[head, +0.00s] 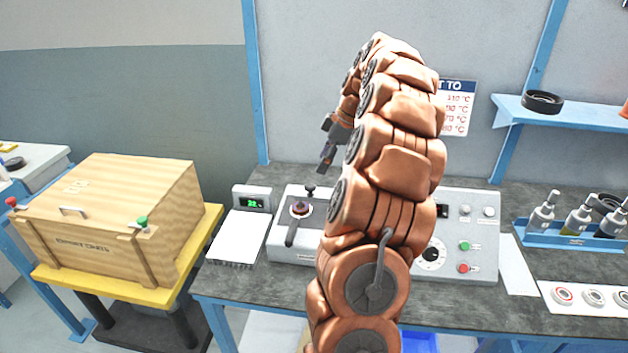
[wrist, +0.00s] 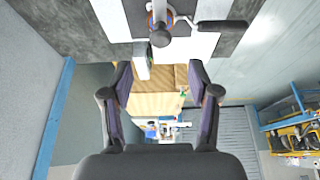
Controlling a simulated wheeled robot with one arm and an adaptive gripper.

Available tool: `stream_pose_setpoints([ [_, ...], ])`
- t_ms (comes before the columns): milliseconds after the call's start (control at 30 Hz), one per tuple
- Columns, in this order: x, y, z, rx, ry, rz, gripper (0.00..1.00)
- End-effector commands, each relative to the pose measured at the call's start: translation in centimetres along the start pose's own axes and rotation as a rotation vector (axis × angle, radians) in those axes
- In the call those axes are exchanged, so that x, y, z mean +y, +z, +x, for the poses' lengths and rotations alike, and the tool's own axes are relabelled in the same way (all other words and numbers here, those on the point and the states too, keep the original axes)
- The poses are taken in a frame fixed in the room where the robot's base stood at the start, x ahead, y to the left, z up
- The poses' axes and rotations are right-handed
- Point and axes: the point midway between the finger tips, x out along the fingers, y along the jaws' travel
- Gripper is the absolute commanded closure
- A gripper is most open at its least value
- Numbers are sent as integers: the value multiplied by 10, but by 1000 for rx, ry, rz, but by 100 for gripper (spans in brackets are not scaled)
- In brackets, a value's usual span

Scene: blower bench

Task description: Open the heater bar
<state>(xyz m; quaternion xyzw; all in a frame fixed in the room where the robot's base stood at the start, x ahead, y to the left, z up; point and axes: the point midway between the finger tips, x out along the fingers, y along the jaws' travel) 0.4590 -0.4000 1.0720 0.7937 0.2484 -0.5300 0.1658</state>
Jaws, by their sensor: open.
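A grey bench unit (head: 278,243) stands on the bench, largely hidden behind my arm. On its left part are a round dark fitting with a reddish ring (head: 301,209), a black lever handle (head: 290,234) angled toward the front and a small black knob (head: 310,189). I cannot tell for sure which part is the heater bar. In the wrist view a black handle (wrist: 221,26) and a round knob (wrist: 160,38) show at the top, beyond the fingertips. My gripper (head: 327,160) is open and empty, above and behind the unit; its spread fingers also show in the wrist view (wrist: 159,68).
A small green display (head: 253,203) and white paper (head: 237,238) lie left of the unit. A wooden crate (head: 113,215) stands on a yellow stand. A control panel (head: 470,225) with buttons is right of my arm; bottles (head: 578,220) stand in a blue rack.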

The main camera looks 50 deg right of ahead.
Motion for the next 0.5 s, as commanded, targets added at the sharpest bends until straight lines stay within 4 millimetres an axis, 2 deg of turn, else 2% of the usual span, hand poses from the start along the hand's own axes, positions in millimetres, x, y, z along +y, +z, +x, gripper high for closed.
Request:
stream_pose_setpoints([
  [167, -1, -1, 11, -1, -4, -1, 39],
  [500, -1, -1, 52, 0, -3, 1, 39],
])
